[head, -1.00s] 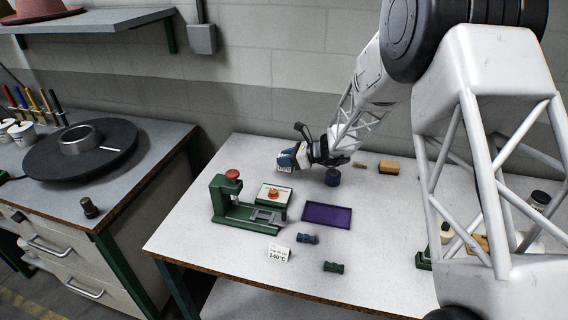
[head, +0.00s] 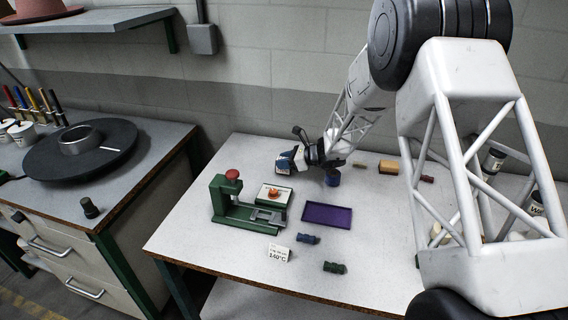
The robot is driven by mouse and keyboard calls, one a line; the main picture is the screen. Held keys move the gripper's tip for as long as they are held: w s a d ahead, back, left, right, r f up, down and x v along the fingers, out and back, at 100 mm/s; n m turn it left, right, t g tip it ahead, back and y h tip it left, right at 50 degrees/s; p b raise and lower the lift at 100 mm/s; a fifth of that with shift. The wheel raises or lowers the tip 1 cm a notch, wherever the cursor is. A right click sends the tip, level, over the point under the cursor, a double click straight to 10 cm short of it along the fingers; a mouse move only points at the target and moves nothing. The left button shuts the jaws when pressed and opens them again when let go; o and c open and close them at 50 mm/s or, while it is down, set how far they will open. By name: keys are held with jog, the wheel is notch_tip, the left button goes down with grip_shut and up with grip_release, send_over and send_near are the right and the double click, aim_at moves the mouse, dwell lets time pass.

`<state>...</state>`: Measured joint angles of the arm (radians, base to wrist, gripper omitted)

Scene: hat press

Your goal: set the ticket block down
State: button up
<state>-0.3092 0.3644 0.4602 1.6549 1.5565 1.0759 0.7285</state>
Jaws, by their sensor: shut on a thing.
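My gripper (head: 294,157) is at the back of the white table, above the surface behind the green press. It is shut on the ticket block (head: 285,166), a small pale block whose whitish face shows at the fingertips. The fingers hide part of the block. The block appears held above the tabletop; the exact gap below it cannot be told.
A green press (head: 240,212) with a red knob stands at front left, beside a pad (head: 274,194) with an orange piece. A purple tray (head: 327,214), a 140°C card (head: 279,254), blue (head: 308,239) and green (head: 334,267) small pieces, and a dark blue cylinder (head: 333,177) stand nearby.

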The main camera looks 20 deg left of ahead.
jog(key=shift+f, duration=0.4)
jog(key=shift+f, duration=0.1)
jog(key=o, duration=0.9)
jog(key=v, duration=1.2)
dwell(0.5)
